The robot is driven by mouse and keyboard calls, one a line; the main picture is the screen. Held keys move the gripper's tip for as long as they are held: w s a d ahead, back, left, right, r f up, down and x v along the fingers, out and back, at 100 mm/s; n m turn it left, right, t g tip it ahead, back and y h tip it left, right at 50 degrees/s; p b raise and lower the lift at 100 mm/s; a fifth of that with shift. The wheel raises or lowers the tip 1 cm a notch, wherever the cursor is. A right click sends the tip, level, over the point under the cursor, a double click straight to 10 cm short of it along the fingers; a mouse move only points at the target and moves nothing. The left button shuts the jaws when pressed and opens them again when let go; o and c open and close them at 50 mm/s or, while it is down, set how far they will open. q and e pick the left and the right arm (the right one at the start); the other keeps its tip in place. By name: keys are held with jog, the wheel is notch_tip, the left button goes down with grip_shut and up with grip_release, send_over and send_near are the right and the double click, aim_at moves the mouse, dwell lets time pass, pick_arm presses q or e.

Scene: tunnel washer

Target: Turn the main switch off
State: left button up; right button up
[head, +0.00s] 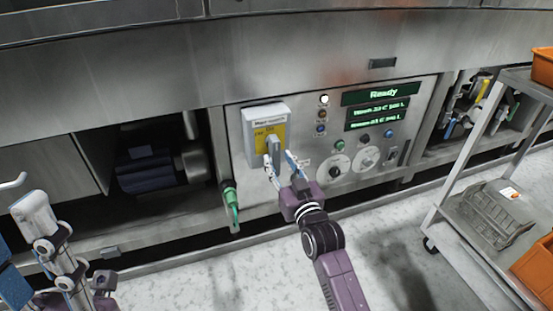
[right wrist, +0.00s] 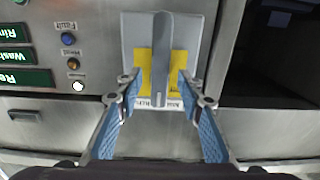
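The main switch is a light grey box (head: 280,112) with a yellow plate on the washer's control panel. Its grey handle (head: 274,147) stands upright; it also shows as a vertical bar in the right wrist view (right wrist: 162,55). My right gripper (head: 279,160) is in front of the switch's lower part. In the right wrist view its blue-padded fingers (right wrist: 159,88) are spread on either side of the handle, with a visible gap on both sides. Parts of my left arm show at the lower left, but its finger state is unclear.
The control panel has a green "Ready" display (head: 381,94), lamps and round dials (head: 367,158). A green-handled valve (head: 231,205) is left of the switch. A metal cart (head: 478,235) with orange bins stands at the right. Dark open bays flank the panel.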

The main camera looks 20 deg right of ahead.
jog(key=shift+w+b, duration=0.4)
jog(key=shift+w, duration=1)
jog(key=shift+c, duration=0.7)
grip_shut()
